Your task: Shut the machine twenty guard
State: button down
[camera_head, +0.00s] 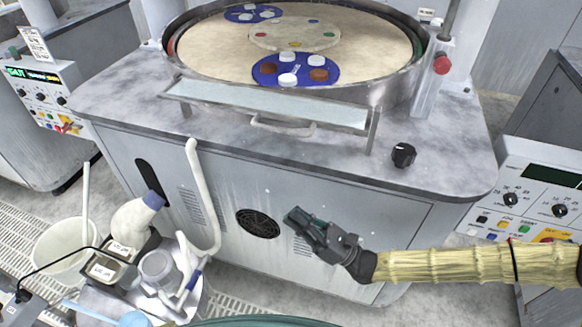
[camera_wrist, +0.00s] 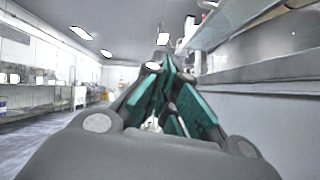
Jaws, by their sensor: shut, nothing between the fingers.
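The polishing machine (camera_head: 300,190) is a grey cabinet with a speckled top and a large round platen (camera_head: 215,50). A long pale, see-through panel (camera_head: 270,104), which looks like the guard, lies folded out low along the platen's front edge, between metal end brackets. A curved handle (camera_head: 283,125) shows just below it. I cannot read a machine number. My gripper (camera_head: 291,215) is shut and empty, in front of the cabinet face near the round vent, well below the panel. In the wrist view its teal-padded fingers (camera_wrist: 164,68) come together.
A black knob (camera_head: 403,155) stands on the machine top at right, and a red button (camera_head: 442,64) is on the post. A control panel (camera_head: 530,195) is at right. A cart with bottles (camera_head: 155,268), a white hose and a bucket (camera_head: 68,250) crowd the lower left.

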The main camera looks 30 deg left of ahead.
jog(key=w+d+r+m+t+y, duration=0.1)
jog(key=w+r+m+t+y, duration=0.1)
jog(key=w+r+m+t, duration=0.3)
jog(key=w+a+r+n+p, duration=0.1)
jog(key=a+r+p, duration=0.4)
jog(key=a+r, duration=0.2)
jog(key=shift+w+r+n+g, duration=0.3)
jog(key=shift+r+n+g, duration=0.1)
jog(key=shift+r, duration=0.65)
jog(key=shift+r+p, duration=0.1)
jog(key=shift+p, duration=0.2)
